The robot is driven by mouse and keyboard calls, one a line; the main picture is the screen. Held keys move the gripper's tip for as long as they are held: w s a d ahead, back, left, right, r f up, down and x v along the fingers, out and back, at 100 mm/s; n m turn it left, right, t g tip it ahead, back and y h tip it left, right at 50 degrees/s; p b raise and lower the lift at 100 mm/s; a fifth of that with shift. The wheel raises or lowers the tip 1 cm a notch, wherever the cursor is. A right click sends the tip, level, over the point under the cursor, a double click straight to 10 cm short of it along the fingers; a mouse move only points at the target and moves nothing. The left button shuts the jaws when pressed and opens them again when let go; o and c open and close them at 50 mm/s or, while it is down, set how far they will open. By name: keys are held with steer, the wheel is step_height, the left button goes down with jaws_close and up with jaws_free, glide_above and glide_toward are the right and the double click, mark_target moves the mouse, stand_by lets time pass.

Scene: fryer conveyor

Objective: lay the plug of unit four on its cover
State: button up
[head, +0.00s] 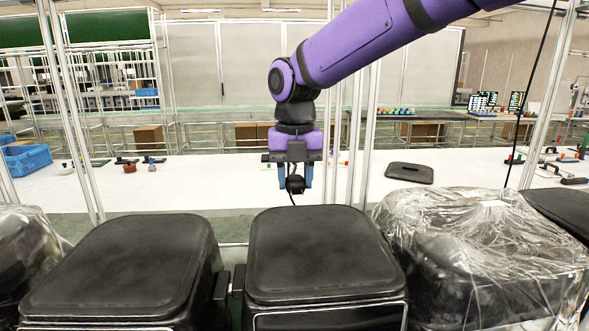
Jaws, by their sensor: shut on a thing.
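My gripper (295,186) points down with its two blue fingers shut on a small black plug (295,184). A thin black cord runs down from the plug toward the far edge of the unit beneath. The plug is in the air, apart from any cover, and appears above or just beyond the back edge of the middle unit. That unit's flat black cover (318,250) faces up and is bare. No number is readable, so I cannot tell from the picture which unit is four.
A black unit (130,265) stands to the left, bare on top. A unit wrapped in clear plastic (490,245) stands to the right; another wrapped one (25,250) is at far left. Metal posts rise behind. A white table (215,185) holds a loose black lid (409,172) and a blue crate (28,160).

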mark_target(295, 243)
steer(key=shift+f, duration=5.9)
steer(key=o, duration=0.9)
